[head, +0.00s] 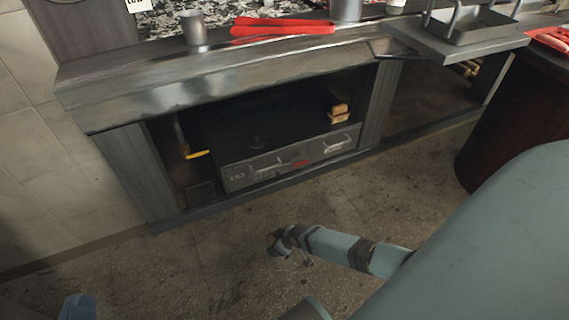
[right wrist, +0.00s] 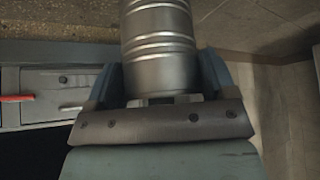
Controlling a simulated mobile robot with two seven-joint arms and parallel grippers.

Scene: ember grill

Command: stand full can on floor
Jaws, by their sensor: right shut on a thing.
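A ribbed silver can (right wrist: 160,45) is in my right gripper (right wrist: 160,90), seen in the right wrist view. The blue fingers press on both sides of the can's near end. Floor shows beyond the can, but I cannot tell whether it touches the floor.
The steel counter (head: 150,88) holds a grey metal cup (head: 193,30), red tongs (head: 285,27) and a metal tray (head: 475,25). Below are a drawer unit (head: 290,158) and wooden blocks (head: 340,112). A dark red round stand (head: 520,105) is at right. Floor before the cabinet is clear at left.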

